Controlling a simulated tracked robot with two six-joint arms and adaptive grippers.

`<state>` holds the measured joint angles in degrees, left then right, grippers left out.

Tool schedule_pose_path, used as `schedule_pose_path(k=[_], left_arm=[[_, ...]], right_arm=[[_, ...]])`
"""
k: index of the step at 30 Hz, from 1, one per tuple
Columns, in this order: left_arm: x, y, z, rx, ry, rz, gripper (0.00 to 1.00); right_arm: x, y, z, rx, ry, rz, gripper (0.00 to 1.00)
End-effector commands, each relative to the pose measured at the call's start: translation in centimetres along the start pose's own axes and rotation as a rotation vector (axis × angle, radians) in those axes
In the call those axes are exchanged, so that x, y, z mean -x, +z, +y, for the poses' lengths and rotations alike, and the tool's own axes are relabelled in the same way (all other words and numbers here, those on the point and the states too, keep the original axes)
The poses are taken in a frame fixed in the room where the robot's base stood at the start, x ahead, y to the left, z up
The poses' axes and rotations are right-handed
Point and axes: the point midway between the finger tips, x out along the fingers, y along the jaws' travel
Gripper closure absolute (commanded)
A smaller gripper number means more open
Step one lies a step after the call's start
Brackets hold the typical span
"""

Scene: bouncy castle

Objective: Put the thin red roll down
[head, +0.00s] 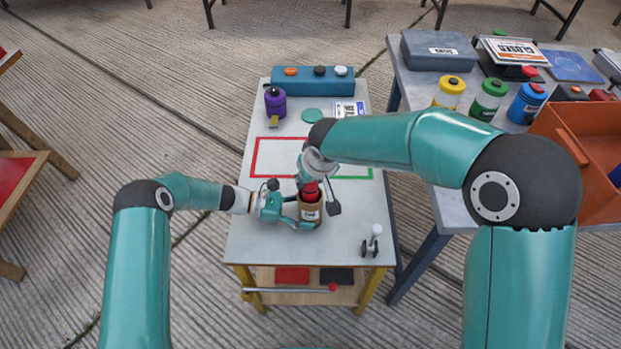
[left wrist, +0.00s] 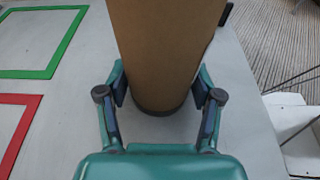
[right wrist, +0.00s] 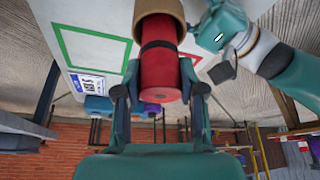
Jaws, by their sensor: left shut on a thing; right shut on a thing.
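The thin red roll (right wrist: 158,70), with a dark band around it, is between the fingers of my right gripper (right wrist: 160,93). Its far end is inside or against the mouth of a brown tube (right wrist: 160,12); how deep it goes is hidden. In the head view the red roll (head: 311,187) shows just above the brown tube (head: 310,212), which stands upright on the small table and bears a dark label. My left gripper (left wrist: 162,90) is shut on the brown tube (left wrist: 165,45) from the side, low down.
The small table (head: 250,243) has a red outline (head: 256,157) and a green outline (head: 357,178). A white-knobbed object (head: 373,240) is front right. An orange bin (head: 570,125) is far right.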

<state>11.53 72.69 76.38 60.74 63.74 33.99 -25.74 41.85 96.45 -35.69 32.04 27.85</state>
Motion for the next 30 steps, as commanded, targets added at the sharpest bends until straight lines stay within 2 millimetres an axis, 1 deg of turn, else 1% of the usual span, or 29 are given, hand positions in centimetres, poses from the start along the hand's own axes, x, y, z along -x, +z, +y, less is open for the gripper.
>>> schedule_pose_path(k=[2, 12, 13, 17, 26, 30], left_arm=[[-0.01, -0.05, 0.00, 0.001, 0.001, 0.001, 0.54], [0.00, -0.07, 0.00, 0.001, 0.001, 0.001, 0.54], [0.00, -0.07, 0.00, 0.001, 0.001, 0.001, 0.54], [0.00, -0.07, 0.00, 0.001, 0.001, 0.001, 0.54], [0.02, -0.08, 0.00, 0.001, 0.001, 0.002, 0.54], [0.03, -0.08, 0.01, 0.001, 0.001, 0.002, 0.54]], right_arm=[[-0.40, 0.16, 0.03, 0.001, 0.000, 0.001, 1.00], [-0.64, 0.24, 0.03, -0.001, 0.000, 0.001, 1.00], [-0.65, 0.26, 0.02, -0.001, 0.000, 0.001, 0.57], [-0.63, 0.25, 0.02, -0.001, 0.000, 0.001, 0.36], [-0.58, 0.22, 0.02, 0.000, 0.000, 0.001, 0.36], [0.09, 0.08, 0.02, 0.001, 0.000, 0.003, 0.36]])
